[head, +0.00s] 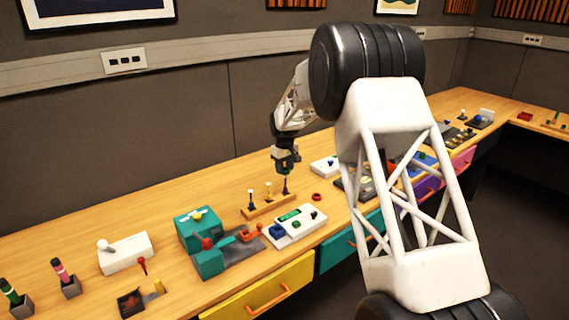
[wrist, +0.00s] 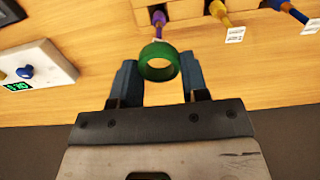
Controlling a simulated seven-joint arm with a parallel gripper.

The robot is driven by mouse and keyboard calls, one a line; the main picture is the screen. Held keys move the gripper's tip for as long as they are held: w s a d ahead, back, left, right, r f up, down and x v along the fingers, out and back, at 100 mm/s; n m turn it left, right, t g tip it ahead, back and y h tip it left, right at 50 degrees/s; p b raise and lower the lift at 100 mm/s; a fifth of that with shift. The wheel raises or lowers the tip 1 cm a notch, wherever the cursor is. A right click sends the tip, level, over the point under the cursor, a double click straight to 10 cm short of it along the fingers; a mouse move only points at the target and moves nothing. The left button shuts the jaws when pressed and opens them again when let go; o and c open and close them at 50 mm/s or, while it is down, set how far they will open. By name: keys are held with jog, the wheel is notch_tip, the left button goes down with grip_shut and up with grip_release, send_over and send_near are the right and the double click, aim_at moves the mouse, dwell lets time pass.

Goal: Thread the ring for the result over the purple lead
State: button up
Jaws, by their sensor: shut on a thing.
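My gripper (wrist: 160,75) is shut on a green ring (wrist: 158,73), held between its blue fingertips. Wood shows through the ring's opening. The purple lead (wrist: 158,20) is just beyond the ring in the wrist view, with a small white tag near its end. It looks outside the opening; the height between them is hard to judge. In the head view my gripper (head: 286,167) is right above the purple lead (head: 286,187), at the right end of a wooden stand (head: 262,210). The held ring cannot be made out there.
A yellow lead (wrist: 221,14) and a blue lead (wrist: 288,9) stand beside the purple one. A white panel (wrist: 50,62) with a green display and blue knob is close by. A red ring (head: 316,197) lies on the bench to the stand's right.

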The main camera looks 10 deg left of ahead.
aim_at(285, 187)
jog(key=shift+f, duration=0.55)
jog(key=shift+f, duration=3.65)
dwell(1.7)
jog(key=o, duration=1.4)
jog(key=shift+c, duration=0.2)
jog(key=shift+r, duration=0.1)
